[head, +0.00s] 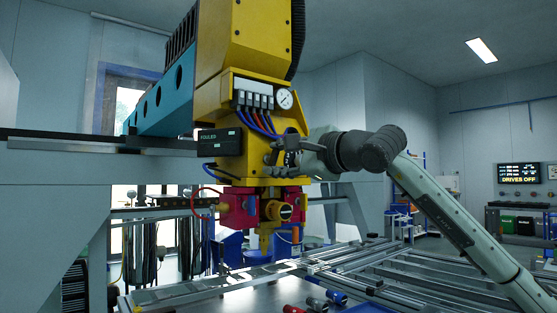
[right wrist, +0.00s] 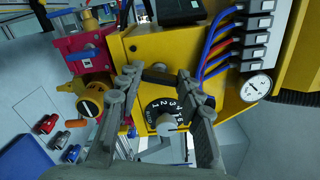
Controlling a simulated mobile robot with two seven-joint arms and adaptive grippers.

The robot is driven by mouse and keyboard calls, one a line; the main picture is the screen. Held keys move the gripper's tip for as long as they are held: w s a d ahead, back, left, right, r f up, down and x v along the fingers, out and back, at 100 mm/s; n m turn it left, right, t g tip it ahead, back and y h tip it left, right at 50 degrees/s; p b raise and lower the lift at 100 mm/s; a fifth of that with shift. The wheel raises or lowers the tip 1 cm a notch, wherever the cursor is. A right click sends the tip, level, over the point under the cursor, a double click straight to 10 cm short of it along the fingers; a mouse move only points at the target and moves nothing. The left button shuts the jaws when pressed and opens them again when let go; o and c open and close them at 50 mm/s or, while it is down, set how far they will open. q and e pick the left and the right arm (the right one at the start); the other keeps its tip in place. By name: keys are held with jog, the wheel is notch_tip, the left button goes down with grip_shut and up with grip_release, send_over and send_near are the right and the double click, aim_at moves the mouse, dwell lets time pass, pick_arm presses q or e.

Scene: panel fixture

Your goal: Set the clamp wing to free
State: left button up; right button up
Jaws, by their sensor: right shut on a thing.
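My right gripper (head: 276,155) comes in from the right against the lower right side of the yellow machine head (head: 224,105). In the right wrist view its fingers (right wrist: 158,88) stand on both sides of a black numbered dial (right wrist: 157,106) with a grey knob (right wrist: 167,126); they are shut on it. A red block (right wrist: 78,60) with a blue wing-shaped handle (right wrist: 88,51) and a round black-and-yellow knob (right wrist: 90,107) sit left of the fingers, apart from them. I cannot tell for sure which part is the clamp wing. My left gripper is not in view.
A pressure gauge (head: 284,98) and a row of switches with coloured hoses are close to my right gripper. A black box (head: 220,142) reads FOULED. Metal rails (head: 400,275) lie below. A wall screen (head: 519,173) reads DRIVES OFF.

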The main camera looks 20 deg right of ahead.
jog(key=n, duration=0.3)
jog(key=shift+n, duration=0.5)
dwell(0.4)
jog(key=o, duration=1.2)
jog(key=shift+c, duration=0.2)
jog(key=shift+s, duration=0.1)
jog(key=v, duration=1.1)
jog(key=shift+s+d, duration=0.15)
jog(key=shift+s, duration=0.25)
